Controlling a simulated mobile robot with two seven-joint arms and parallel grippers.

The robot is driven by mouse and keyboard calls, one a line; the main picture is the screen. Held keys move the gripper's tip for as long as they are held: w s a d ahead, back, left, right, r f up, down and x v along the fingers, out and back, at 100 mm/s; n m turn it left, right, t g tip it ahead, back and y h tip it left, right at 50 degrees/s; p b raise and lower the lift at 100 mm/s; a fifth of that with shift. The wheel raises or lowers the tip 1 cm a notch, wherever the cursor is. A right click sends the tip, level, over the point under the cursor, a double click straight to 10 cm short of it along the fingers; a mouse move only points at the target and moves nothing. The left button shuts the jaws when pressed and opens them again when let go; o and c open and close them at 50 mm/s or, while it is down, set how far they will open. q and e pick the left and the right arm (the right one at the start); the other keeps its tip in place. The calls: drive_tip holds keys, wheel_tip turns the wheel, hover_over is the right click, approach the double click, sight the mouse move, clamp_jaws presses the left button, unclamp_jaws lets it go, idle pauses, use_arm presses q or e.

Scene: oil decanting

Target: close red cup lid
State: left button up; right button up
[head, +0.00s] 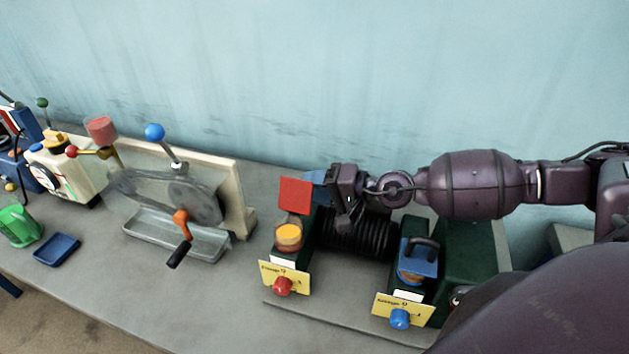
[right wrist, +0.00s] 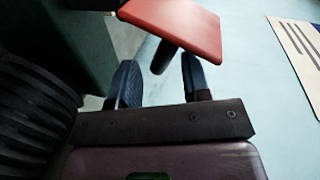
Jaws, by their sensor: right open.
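The red lid (head: 294,195) is a flat square plate standing raised at the back of the red cup (head: 288,232), whose round orange-yellow top shows uncovered. My right gripper (head: 318,187) is just right of the lid, near its back side. In the right wrist view the lid (right wrist: 178,22) lies beyond and partly between the fingertips of my right gripper (right wrist: 160,78). The fingers are apart with nothing held between them; I cannot tell whether one touches the lid. My left gripper is not in view.
A black ribbed cylinder (head: 358,235) lies right of the red cup. A blue lid (head: 424,264) with a dark handle sits further right. A red knob (head: 283,286) and a blue knob (head: 400,319) are in front. A crank machine (head: 170,205) stands left, with bare table between.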

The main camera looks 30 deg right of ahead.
drive_tip(key=shift+w+a+f, duration=0.1)
drive_tip(key=shift+w+a, duration=0.15)
drive_tip(key=shift+f, duration=0.1)
clamp_jaws()
drive_tip(key=shift+s, duration=0.1)
drive_tip(key=shift+f, duration=0.15)
idle(0.4)
